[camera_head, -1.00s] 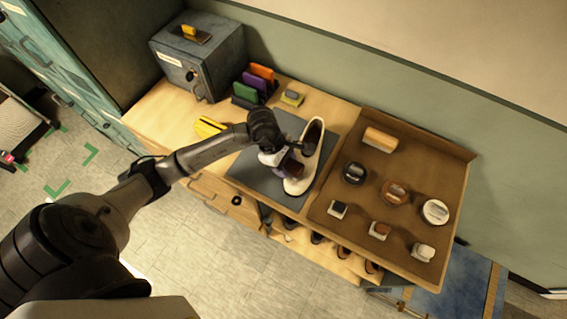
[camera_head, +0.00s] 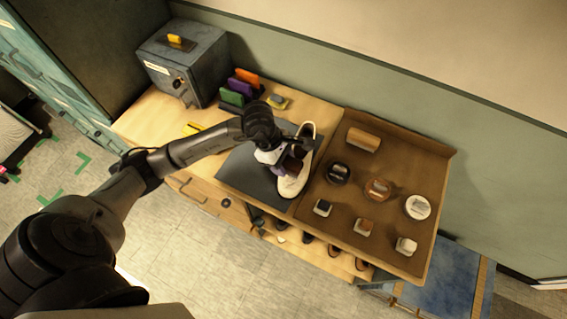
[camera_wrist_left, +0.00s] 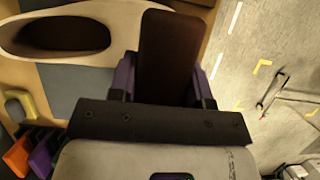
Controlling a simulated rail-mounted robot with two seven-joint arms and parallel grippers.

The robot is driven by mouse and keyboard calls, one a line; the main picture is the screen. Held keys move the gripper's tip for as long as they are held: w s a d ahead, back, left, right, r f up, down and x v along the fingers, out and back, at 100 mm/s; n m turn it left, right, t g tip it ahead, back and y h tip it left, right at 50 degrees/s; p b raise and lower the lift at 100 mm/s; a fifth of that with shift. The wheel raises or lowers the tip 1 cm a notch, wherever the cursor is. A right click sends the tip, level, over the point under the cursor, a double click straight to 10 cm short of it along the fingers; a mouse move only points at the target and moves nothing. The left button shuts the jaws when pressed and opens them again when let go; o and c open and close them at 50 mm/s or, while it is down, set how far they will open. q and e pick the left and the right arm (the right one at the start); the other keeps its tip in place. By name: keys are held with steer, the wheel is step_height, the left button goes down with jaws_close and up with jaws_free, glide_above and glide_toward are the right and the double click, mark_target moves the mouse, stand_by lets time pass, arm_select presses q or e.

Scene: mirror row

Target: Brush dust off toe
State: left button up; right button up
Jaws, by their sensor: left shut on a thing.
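A cream-white shoe (camera_head: 305,139) lies on a dark grey mat (camera_head: 240,177), its toe toward the front of the bench. My left gripper (camera_head: 281,159) is at the shoe's left side near the toe. It is shut on a dark brown block-shaped brush (camera_head: 294,164), which overlaps the shoe in the head view; I cannot tell whether it touches. The left wrist view shows the brush (camera_wrist_left: 167,60) between the purple fingers, with the shoe (camera_wrist_left: 105,15) and its dark opening at upper left. Bristles and any dust are not discernible. My right gripper is not in view.
A brown tray (camera_head: 395,145) at right holds a tan-topped brush (camera_head: 363,139), several round tins and small blocks. Coloured pads (camera_head: 240,85) and a grey box (camera_head: 184,62) stand at the back left. Shoes sit on a shelf below.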

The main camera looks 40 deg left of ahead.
arm_select(q)
steer(key=shift+r+p, duration=0.45)
steer(key=shift+r, duration=0.85)
